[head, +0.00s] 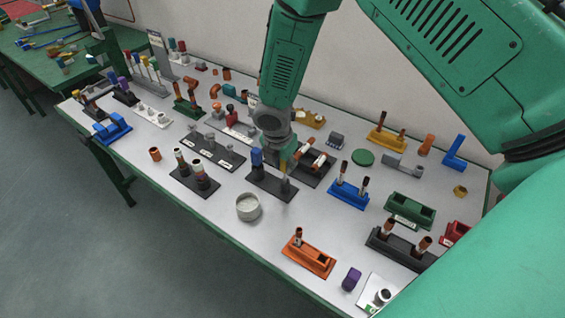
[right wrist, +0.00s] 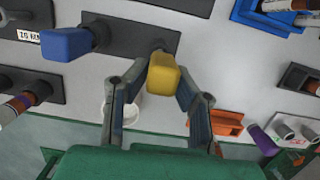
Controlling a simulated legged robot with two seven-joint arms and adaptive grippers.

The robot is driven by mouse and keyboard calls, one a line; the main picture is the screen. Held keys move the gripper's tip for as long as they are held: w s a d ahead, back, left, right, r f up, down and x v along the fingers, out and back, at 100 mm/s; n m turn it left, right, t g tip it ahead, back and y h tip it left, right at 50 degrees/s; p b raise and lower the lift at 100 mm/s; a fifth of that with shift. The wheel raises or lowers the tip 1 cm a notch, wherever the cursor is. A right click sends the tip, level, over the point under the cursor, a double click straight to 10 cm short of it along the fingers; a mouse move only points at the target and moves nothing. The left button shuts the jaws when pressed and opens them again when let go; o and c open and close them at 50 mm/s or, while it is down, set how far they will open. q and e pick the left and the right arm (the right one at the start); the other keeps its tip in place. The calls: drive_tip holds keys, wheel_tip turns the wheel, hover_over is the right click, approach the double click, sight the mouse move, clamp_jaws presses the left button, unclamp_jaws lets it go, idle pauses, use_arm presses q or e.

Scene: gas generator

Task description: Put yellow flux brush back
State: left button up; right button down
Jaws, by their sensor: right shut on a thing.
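My right gripper (head: 285,158) is shut on the yellow flux brush (right wrist: 163,77). Its fingers (right wrist: 163,85) lie on both sides of the yellow handle in the right wrist view. The yellow handle also shows small below the gripper in the head view (head: 283,168). The brush's lower end is at the right end of a black two-place holder (right wrist: 130,37), also in the head view (head: 262,184). I cannot tell whether it is seated in the socket or just above it. A blue-handled brush (head: 256,157) stands in the holder's left place. My left gripper is not in view.
A round white-grey cup (head: 248,207) stands in front of the holder. A blue holder (head: 348,195) with two brown-tipped pieces is to the right. An orange holder (head: 308,258) sits near the front edge. A black holder with dark bottles (head: 197,175) is to the left.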

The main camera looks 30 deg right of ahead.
drive_tip(key=shift+b+x, duration=0.4)
drive_tip(key=shift+x, duration=0.4)
drive_tip(key=c, duration=1.3)
unclamp_jaws()
drive_tip(key=shift+a, duration=0.15)
drive_tip(key=v, duration=1.2)
drive_tip(key=shift+s+f, duration=0.15)
